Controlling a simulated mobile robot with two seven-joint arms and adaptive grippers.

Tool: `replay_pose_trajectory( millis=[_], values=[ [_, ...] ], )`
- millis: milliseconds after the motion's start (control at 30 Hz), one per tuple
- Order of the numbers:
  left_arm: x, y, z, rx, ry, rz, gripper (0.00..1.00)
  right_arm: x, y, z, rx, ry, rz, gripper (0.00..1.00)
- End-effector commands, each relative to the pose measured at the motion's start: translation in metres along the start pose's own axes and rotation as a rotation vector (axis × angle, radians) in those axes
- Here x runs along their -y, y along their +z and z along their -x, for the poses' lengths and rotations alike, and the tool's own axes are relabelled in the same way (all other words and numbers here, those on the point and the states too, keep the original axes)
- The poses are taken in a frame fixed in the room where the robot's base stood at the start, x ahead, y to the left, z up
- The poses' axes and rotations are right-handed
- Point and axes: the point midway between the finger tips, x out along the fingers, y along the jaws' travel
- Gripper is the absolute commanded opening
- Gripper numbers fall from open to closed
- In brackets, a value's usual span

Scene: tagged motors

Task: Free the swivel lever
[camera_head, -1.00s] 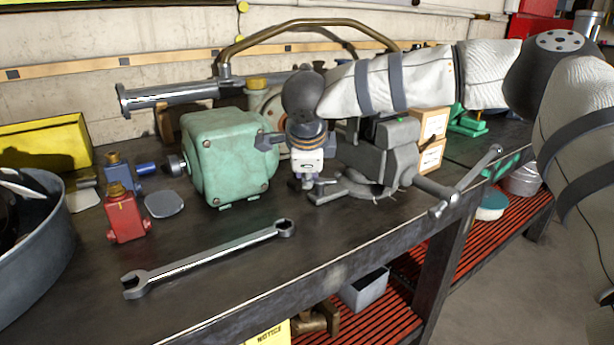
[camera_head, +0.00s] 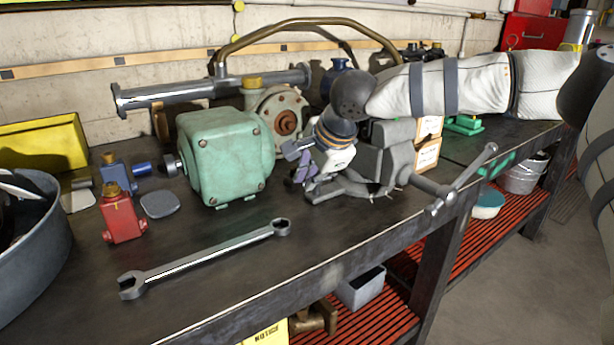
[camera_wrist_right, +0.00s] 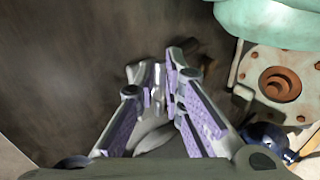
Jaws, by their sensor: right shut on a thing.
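The grey bench vise (camera_head: 382,160) stands near the front edge of the dark workbench, its handle bar pointing right. My right gripper (camera_head: 304,180) reaches down at a tilt to the left side of the vise's base, with its fingertips low and to the left. In the right wrist view, its purple-padded fingers (camera_wrist_right: 161,90) are closed on a small grey metal part, the swivel lever (camera_wrist_right: 158,76). The fingers hide much of the lever in the head view. My left gripper is out of view.
A green motor housing (camera_head: 225,160) stands close left of the gripper. A long wrench (camera_head: 205,260) lies in front. A red block (camera_head: 122,218), a blue block (camera_head: 115,175) and a grey tub (camera_head: 40,250) are at the left. A pipe frame (camera_head: 300,28) rises behind.

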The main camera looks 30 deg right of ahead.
Motion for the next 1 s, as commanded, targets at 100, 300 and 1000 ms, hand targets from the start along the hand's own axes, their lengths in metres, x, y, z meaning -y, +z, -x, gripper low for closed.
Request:
replay_pose_trajectory(
  millis=[100, 300, 1000],
  values=[
    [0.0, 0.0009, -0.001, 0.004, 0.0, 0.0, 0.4, -0.007, -0.0007, -0.0038, 0.025, 0.017, 0.034, 0.0],
    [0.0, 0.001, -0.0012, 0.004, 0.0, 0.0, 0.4, -0.0084, -0.0012, -0.0038, 0.048, 0.019, 0.069, 0.0],
    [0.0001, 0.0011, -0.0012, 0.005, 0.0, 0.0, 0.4, -0.0076, -0.0017, -0.0035, 0.052, 0.017, 0.078, 0.37]
  ],
)
